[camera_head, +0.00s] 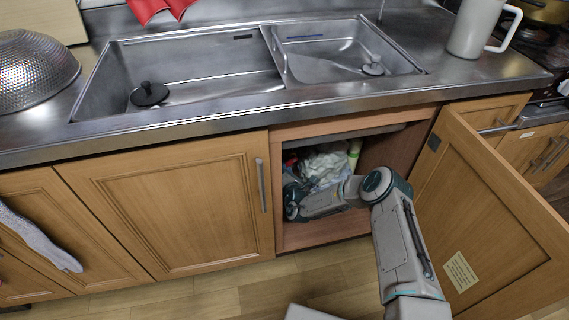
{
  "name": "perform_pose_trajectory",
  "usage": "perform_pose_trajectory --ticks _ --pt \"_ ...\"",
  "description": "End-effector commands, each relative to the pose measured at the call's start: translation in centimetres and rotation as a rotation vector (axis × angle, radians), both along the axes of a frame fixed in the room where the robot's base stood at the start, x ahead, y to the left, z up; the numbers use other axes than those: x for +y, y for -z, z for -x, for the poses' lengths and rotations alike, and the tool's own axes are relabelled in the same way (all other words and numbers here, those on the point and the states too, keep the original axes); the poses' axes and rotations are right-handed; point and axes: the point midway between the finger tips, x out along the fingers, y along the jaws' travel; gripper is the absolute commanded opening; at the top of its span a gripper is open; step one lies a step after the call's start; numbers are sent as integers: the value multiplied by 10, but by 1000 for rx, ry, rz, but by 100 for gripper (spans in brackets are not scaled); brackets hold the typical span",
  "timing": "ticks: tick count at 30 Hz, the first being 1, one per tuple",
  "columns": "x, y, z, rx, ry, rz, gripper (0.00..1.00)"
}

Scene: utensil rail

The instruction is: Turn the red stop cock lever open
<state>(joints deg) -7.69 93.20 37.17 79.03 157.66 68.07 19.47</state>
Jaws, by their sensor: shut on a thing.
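My arm reaches through the open right cupboard under the sink. Its wrist end is just inside the opening, at the left side. My gripper's fingers are hidden inside the cupboard, behind the wrist and the cupboard's left edge. I cannot see the red stop cock lever; the cupboard's left inner part is out of sight. The open cupboard door (490,205) is swung out to the right of my arm.
Pale crumpled bags (325,165) and a green bottle (354,150) stand inside the cupboard behind my arm. The closed cupboard door (175,200) is to the left. The steel sink (200,62) and counter are above. The floor in front is clear.

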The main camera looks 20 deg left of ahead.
Motion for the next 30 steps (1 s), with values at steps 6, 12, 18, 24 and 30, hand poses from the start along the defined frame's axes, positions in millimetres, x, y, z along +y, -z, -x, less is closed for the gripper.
perform_pose_trajectory --ticks 6,12,18,24,30 --pt "-2 2 -1 -42 -1 69 0" --pt "-3 3 -2 -57 0 94 0" --pt "-3 4 -2 -59 0 95 0" --pt "-3 4 -2 -58 0 95 26" --pt "-4 4 -3 -58 1 95 39"
